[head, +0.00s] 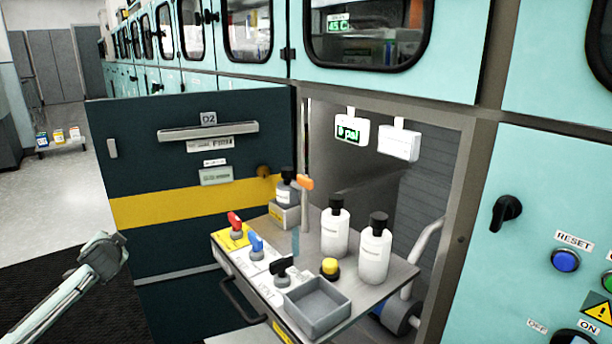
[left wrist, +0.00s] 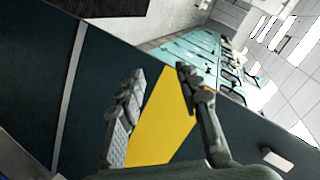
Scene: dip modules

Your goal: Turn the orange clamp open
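The orange clamp (head: 305,184) is a small orange handle on top of a pale upright post, standing on the pulled-out shelf (head: 395,272) behind the bottles' left side. My left gripper (head: 112,248) is at the left of the head view, well apart from the clamp, in front of the dark open door. In the left wrist view my left gripper (left wrist: 158,74) has its two fingers spread with nothing between them. The clamp does not show in the left wrist view. My right gripper is not in view.
The dark door (head: 150,255) with a yellow band stands open left of the shelf. Red (head: 235,222), blue (head: 256,244) and black (head: 281,270) valve handles, a grey tray (head: 317,306), a yellow button (head: 330,267) and white bottles (head: 374,250) crowd the shelf.

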